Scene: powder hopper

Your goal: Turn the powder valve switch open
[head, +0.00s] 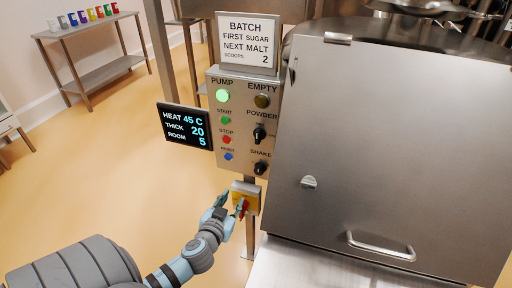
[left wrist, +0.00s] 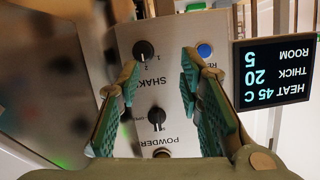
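The powder valve switch is a black rotary knob (head: 259,134) under the POWDER label on the grey control panel (head: 237,150). Its small position marks are too small to read with certainty. In the left wrist view the panel appears upside down, and the powder knob (left wrist: 157,116) shows between the fingers. My left gripper (head: 231,203) is open and empty. In the head view it appears below the panel, in front of the yellow box with a red handle. In the wrist view its fingers (left wrist: 160,72) are spread, apart from the knob. My right gripper is not in view.
The black SHAKE knob (head: 260,168) sits just below the powder knob. Coloured buttons and a lit green PUMP lamp (head: 222,96) line the panel's left side. A display (head: 185,127) juts out left. A large steel hopper (head: 390,150) stands close on the right.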

